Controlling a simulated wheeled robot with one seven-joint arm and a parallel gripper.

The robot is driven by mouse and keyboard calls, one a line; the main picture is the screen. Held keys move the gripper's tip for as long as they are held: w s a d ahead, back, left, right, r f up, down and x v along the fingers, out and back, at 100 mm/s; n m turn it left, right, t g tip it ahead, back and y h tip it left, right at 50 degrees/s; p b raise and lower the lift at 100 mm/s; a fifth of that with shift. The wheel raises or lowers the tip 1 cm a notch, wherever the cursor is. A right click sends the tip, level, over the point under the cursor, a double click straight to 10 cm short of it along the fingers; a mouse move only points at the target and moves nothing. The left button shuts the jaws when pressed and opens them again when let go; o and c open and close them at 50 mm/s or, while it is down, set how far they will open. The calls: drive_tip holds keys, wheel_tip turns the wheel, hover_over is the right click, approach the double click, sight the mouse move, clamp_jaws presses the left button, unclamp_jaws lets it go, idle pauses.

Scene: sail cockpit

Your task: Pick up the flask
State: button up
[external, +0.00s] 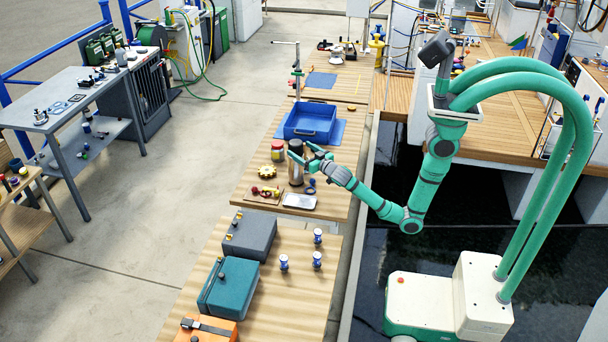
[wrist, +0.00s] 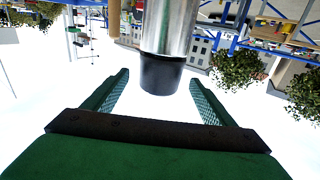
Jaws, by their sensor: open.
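The flask (external: 296,170) is a steel cylinder with a dark end, standing upright on the wooden bench. In the wrist view the flask (wrist: 168,28) comes in from the top edge, and its black end (wrist: 160,75) shows between the tips of my fingers. Its far part is cut off by the frame. My gripper (external: 303,152) is open at the flask's upper part, with the fingers on either side of it. In the wrist view my gripper (wrist: 159,78) shows gaps on both sides of the flask.
A blue tray (external: 285,133) lies behind the flask. A red-and-yellow jar (external: 277,152) and a yellow gear-like piece (external: 272,171) stand to its left. A small board (external: 263,195) with red items and a pale flat tray (external: 299,202) lie in front. Dark water borders the bench on the right.

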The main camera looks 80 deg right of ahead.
drive_tip(key=x, duration=0.8)
drive_tip(key=shift+f, duration=0.2)
drive_tip(key=c, duration=2)
